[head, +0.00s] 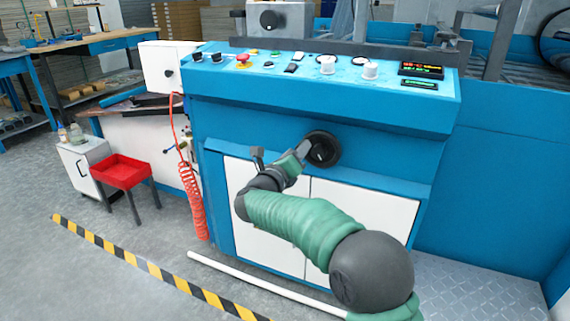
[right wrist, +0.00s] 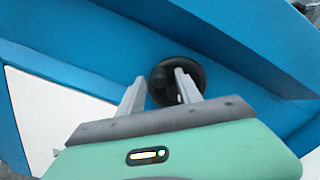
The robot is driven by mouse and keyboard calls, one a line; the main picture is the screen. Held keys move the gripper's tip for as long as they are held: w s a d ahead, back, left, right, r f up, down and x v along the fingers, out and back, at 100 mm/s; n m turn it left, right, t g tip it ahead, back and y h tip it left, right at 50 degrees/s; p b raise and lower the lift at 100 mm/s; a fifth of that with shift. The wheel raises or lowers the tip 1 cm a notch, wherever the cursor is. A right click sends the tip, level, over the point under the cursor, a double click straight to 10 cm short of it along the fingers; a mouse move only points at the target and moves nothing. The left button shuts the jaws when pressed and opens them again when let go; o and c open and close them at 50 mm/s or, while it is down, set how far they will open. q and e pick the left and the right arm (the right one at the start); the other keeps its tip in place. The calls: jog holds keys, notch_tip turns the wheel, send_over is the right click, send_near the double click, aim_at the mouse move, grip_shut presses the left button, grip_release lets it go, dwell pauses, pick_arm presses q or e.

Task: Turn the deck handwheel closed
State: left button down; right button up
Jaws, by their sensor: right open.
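The deck handwheel (head: 323,149) is a black round wheel on the blue front of the machine, below the control panel. My right gripper (head: 304,146) is at its left side in the head view, with the fingers pointing at it. In the right wrist view the handwheel (right wrist: 172,76) lies beyond the fingertips of my right gripper (right wrist: 160,84). The two grey fingers are apart, and the right one overlaps the wheel in the picture. I cannot tell whether they touch it. My left gripper is not in view.
The control panel (head: 330,62) with knobs, a red button and small displays juts out above the wheel. White cabinet doors (head: 362,215) are below it. A coiled red hose (head: 190,190) hangs at the left, near a red tray (head: 121,171). Striped floor tape (head: 140,262) crosses open floor.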

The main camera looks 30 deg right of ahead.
jog(key=p+v, duration=0.4)
jog(key=v, duration=1.1)
